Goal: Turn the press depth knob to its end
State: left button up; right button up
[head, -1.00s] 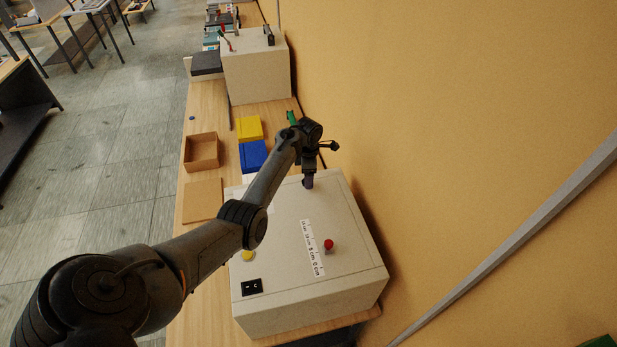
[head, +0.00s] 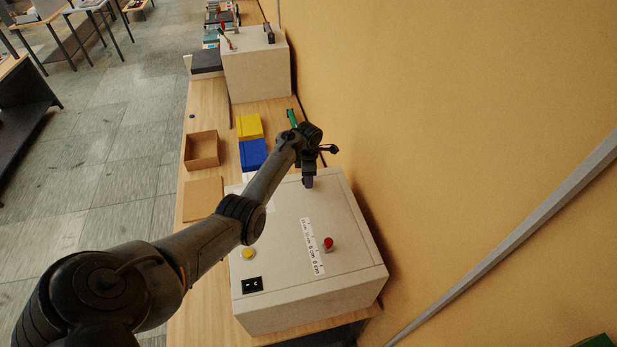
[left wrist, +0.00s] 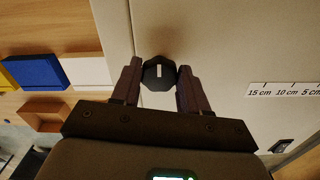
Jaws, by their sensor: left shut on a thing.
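The press depth knob (left wrist: 158,72) is a small black faceted knob with a white mark, on the pale top panel of the machine (head: 290,235). In the left wrist view its white mark runs nearly up and down. My left gripper (head: 308,183) points down at the far part of that panel. In the left wrist view its two dark fingers (left wrist: 157,80) stand on either side of the knob and are shut on it. In the head view the fingers hide the knob. My right gripper is in neither view.
A red button (head: 328,243), a scale strip (head: 312,247), a yellow button (head: 248,253) and a black socket (head: 252,285) are on the panel. A cardboard box (head: 202,148) and blue (head: 253,154) and yellow (head: 249,126) boxes lie beyond. The wall is close on the right.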

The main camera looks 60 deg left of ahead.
pick_arm(q)
jog(key=shift+m, duration=0.4)
